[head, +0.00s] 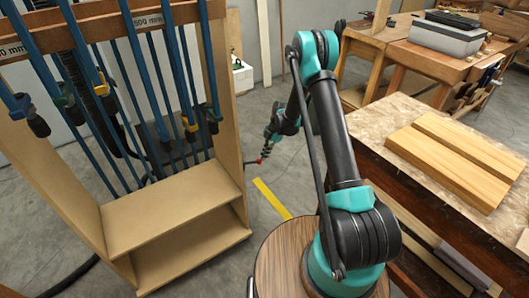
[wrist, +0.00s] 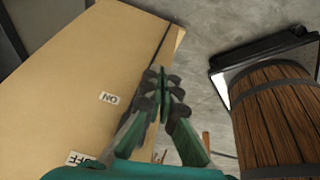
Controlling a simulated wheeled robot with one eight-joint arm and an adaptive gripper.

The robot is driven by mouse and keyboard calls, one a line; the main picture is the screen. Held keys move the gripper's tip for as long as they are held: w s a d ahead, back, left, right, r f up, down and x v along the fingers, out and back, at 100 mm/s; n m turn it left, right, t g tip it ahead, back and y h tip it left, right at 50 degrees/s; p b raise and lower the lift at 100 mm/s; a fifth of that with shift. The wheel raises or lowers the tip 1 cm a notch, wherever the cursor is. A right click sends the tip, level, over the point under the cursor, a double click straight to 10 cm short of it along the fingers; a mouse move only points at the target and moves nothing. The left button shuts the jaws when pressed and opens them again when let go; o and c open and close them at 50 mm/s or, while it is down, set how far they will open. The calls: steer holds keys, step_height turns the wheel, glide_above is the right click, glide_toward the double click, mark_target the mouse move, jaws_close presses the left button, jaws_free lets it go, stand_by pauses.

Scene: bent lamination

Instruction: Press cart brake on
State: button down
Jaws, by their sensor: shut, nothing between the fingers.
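The clamp cart (head: 170,205) is a tan wooden rack at the left of the head view. The brake lever (head: 253,161) is a thin dark rod with a red knob, sticking out from the cart's right side. My gripper (head: 269,138) is shut and empty, right by the red knob; I cannot tell whether they touch. In the wrist view my gripper (wrist: 163,80) points along the cart's side panel (wrist: 60,70). An ON label (wrist: 109,98) and a partly cut-off OFF label (wrist: 80,160) are on that panel. The red knob is not visible there.
Blue bar clamps (head: 165,90) hang on the cart. A workbench (head: 365,125) with wooden boards (head: 455,155) stands at the right. A yellow strip (head: 271,199) marks the grey floor between cart and bench. More benches (head: 440,60) stand at the back right.

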steer(key=shift+s+f, duration=0.1)
steer(key=shift+f, duration=0.65)
steer(key=shift+a, duration=0.15)
